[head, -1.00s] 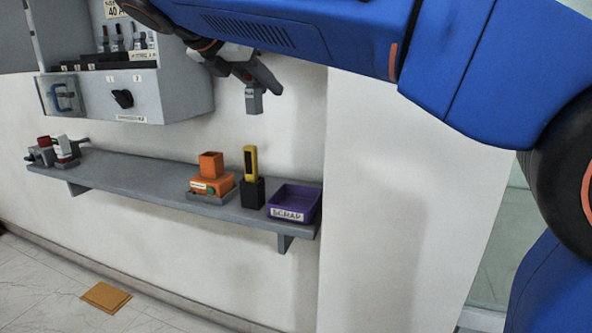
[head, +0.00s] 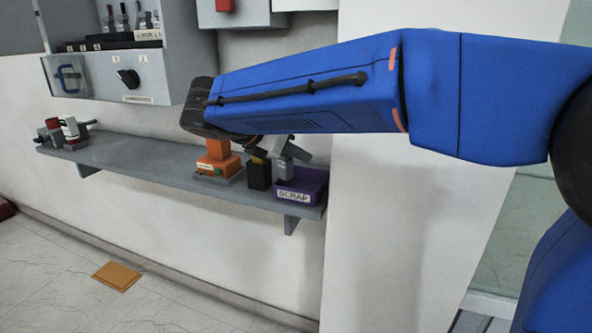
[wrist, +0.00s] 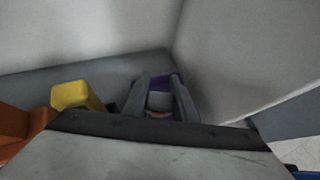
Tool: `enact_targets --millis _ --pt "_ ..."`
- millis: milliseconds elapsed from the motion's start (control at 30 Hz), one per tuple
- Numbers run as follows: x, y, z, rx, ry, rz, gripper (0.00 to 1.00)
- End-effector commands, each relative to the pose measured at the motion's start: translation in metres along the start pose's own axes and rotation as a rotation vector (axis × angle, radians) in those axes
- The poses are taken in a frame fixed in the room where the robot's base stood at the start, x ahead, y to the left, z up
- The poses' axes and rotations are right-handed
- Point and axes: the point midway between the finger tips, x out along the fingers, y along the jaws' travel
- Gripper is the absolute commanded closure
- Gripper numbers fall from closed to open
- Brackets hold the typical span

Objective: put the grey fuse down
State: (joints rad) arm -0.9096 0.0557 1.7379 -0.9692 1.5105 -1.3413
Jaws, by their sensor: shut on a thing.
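My gripper (head: 284,160) is shut on the grey fuse (head: 282,170), low over the left part of the purple scrap tray (head: 316,191) at the right end of the shelf. In the wrist view, the grey fuse (wrist: 160,101) sits between the two fingers of my gripper (wrist: 161,98). A bit of purple tray (wrist: 178,77) shows behind them. I cannot tell whether the fuse touches the tray floor.
A black holder (head: 259,177) with a yellow item (wrist: 76,95) stands left of the tray. An orange device (head: 216,160) is further left on the grey shelf (head: 150,160). An electrical cabinet (head: 140,75) hangs above.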

Motion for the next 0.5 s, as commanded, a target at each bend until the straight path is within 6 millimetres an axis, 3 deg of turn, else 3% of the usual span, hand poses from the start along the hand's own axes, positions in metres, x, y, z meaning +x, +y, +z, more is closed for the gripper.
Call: enact_targets --millis 500 --pt "0.022 0.000 -0.033 -0.001 0.000 0.001 0.99"
